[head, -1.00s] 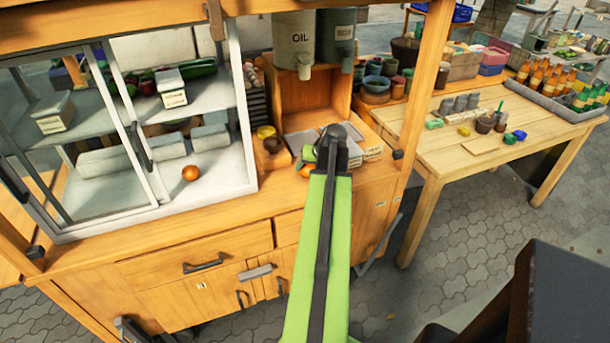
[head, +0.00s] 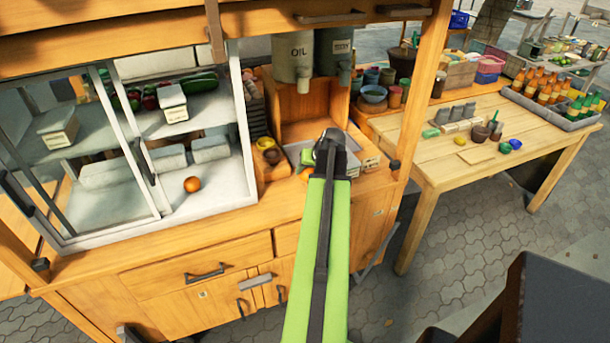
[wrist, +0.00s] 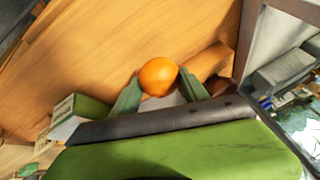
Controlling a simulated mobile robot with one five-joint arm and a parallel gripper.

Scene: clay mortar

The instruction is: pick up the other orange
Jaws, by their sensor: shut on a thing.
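One orange (wrist: 158,76) is held between the two green fingers of my gripper (wrist: 158,92) in the wrist view, above a wooden surface. In the head view my gripper is mostly hidden behind my arm, over the right part of the wooden counter. Only a sliver of the held orange (head: 306,174) shows there beside the arm. Another orange (head: 192,184) sits on the lower floor of the glass-fronted display case (head: 215,203), near its open right side. My gripper is to the right of that orange, outside the case.
The sliding glass door (head: 85,160) covers the case's left side. Grey oil dispensers (head: 293,50) hang above the counter close to my arm. A yellow cup (head: 265,142) stands between case and arm. A wooden table (head: 440,165) with bottles and bowls is at right.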

